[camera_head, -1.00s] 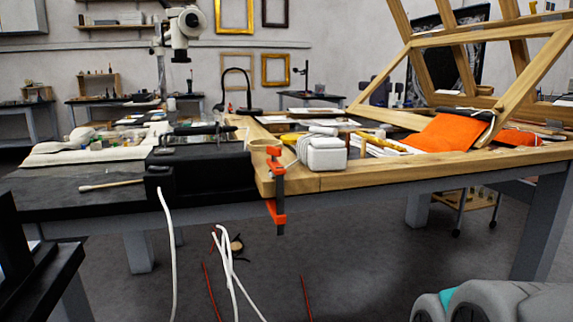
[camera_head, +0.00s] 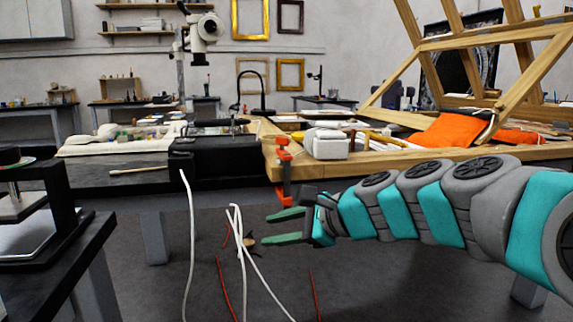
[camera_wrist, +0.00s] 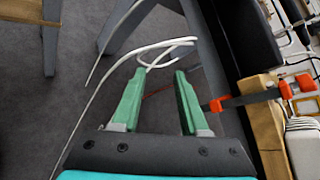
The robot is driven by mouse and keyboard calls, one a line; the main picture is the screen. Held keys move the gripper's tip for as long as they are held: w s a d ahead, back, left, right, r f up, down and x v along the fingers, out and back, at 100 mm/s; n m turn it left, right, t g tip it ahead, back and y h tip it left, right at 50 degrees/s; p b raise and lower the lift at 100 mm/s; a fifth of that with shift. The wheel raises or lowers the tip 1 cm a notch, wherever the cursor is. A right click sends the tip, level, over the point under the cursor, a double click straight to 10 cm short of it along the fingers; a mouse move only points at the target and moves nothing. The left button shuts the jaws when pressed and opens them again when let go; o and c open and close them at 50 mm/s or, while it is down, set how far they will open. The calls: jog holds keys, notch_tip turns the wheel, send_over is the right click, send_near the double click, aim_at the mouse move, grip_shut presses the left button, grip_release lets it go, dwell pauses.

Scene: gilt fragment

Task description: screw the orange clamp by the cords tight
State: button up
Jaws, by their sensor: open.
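The orange clamp (camera_head: 284,165) grips the front edge of the wooden table frame, with a dark bar running down to an orange lower part. It also shows in the wrist view (camera_wrist: 279,92), at the right, lying sideways in that picture. The white cords (camera_head: 240,245) hang in front of the bench, left of the clamp; in the wrist view the cords (camera_wrist: 122,62) run ahead of and left of the fingers. My gripper (camera_head: 278,226) is open and empty, with green fingers pointing left, below the clamp and close to its lower end. In the wrist view my gripper (camera_wrist: 156,98) lies left of the clamp, apart from it.
A black box (camera_head: 222,156) sits on the dark bench left of the clamp, with a wooden stick (camera_head: 138,170) beside it. A white box (camera_head: 326,143) and an orange cloth (camera_head: 442,131) lie on the wooden frame. Red cords (camera_head: 226,286) hang below.

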jog(key=w+d+r+m+t+y, duration=0.1)
jog(key=w+r+m+t, duration=0.1)
jog(key=w+r+m, duration=0.3)
jog(key=m+t, duration=0.4)
jog(key=m, duration=0.2)
send_near(288, 140)
jog(key=x, duration=0.4)
jog(key=shift+y, duration=0.4)
jog(key=shift+b+x, duration=0.55)
jog(key=shift+x, duration=2.7)
jog(key=shift+f, duration=0.15)
grip_shut()
